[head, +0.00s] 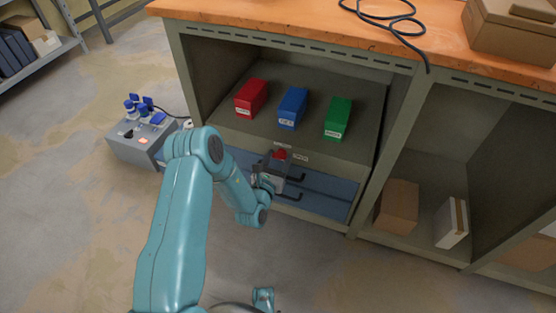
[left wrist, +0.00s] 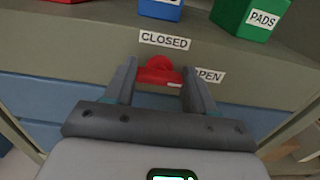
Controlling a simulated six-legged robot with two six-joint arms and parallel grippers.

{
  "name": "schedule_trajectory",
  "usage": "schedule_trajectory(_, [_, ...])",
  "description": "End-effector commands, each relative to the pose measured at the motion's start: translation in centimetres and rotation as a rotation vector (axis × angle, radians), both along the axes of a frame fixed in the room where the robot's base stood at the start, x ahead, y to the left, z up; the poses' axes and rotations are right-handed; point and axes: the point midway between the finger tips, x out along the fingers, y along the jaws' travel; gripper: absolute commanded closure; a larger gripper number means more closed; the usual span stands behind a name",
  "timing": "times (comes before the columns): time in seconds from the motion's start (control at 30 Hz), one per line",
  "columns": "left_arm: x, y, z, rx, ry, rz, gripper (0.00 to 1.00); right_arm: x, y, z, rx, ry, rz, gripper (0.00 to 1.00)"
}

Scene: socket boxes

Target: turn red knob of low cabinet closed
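The red knob (head: 281,154) is on the front of the low cabinet (head: 215,142), just below the open shelf. In the left wrist view the red knob (left wrist: 158,70) sits under a CLOSED label (left wrist: 164,41), with an OPEN label (left wrist: 209,76) to its right. A white mark on the knob is at its lower right, on the OPEN side. My left gripper (head: 268,178) is at the knob. In the left wrist view its open fingers (left wrist: 159,80) stand on either side of the knob; I cannot tell whether they touch it. My right gripper is not in view.
Blue drawers (head: 320,190) with black handles lie below the knob. Red (head: 251,97), blue (head: 292,107) and green (head: 338,118) boxes stand on the shelf above. A grey control box (head: 140,140) is on the floor at left.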

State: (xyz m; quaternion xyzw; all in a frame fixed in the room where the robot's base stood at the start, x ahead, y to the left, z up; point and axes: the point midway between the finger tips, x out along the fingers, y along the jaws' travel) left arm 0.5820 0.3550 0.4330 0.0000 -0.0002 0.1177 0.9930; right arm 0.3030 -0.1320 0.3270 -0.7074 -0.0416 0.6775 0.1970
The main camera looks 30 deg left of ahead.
Motion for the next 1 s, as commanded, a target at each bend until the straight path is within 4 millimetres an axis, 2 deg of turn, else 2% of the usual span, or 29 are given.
schedule_trajectory(0.27, [-0.1,0.0,0.0,-0.022,-0.004,0.000,0.75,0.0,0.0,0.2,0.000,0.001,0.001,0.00])
schedule_trajectory(0.47, [-0.1,0.0,0.1,-0.111,-0.023,0.000,0.75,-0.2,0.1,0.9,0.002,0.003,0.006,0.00])
schedule_trajectory(1.0, [-0.2,0.2,-0.1,-0.583,-0.135,0.001,0.75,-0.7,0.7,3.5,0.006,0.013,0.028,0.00])
